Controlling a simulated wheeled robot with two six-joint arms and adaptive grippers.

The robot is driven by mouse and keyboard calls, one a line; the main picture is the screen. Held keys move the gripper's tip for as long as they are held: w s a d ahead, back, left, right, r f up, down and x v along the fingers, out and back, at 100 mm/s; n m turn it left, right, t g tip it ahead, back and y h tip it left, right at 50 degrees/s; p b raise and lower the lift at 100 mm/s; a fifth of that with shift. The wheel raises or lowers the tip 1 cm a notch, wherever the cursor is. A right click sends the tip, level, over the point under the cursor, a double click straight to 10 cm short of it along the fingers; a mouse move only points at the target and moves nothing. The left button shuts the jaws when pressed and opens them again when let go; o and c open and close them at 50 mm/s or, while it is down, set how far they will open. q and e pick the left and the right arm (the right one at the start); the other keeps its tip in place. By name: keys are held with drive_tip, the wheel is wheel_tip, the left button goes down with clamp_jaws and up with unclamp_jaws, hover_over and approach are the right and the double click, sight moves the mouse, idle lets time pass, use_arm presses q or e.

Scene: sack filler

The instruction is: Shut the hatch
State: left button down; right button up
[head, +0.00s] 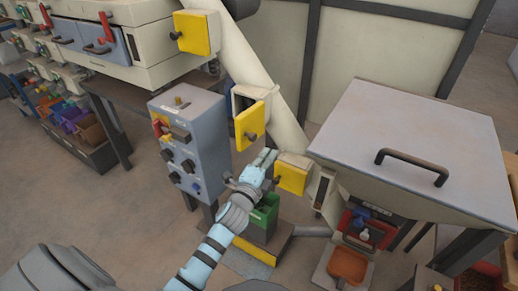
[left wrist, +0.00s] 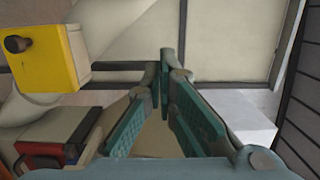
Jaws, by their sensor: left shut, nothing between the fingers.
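Three yellow hatches with dark knobs sit along a slanting pale chute. The middle hatch (head: 250,125) stands swung out from its pale frame, with a dark gap behind it. The upper hatch (head: 193,33) and the lower hatch (head: 291,178) look flat on their housings. My left gripper (head: 267,158) is shut and empty, below the middle hatch and just left of the lower one; I cannot tell whether it touches either. In the left wrist view, its closed fingers (left wrist: 165,65) point ahead, with a yellow hatch (left wrist: 48,62) at upper left. My right gripper is out of view.
A grey control box (head: 190,140) with knobs stands left of my left gripper. A large grey lid (head: 410,130) with a dark handle is at the right. Floor at the left is open.

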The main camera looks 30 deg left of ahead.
use_arm(q)
drive_tip(key=a, duration=0.1)
drive_tip(key=w+a, duration=0.2)
drive_tip(key=a, duration=0.1)
drive_tip(key=shift+a, duration=0.1)
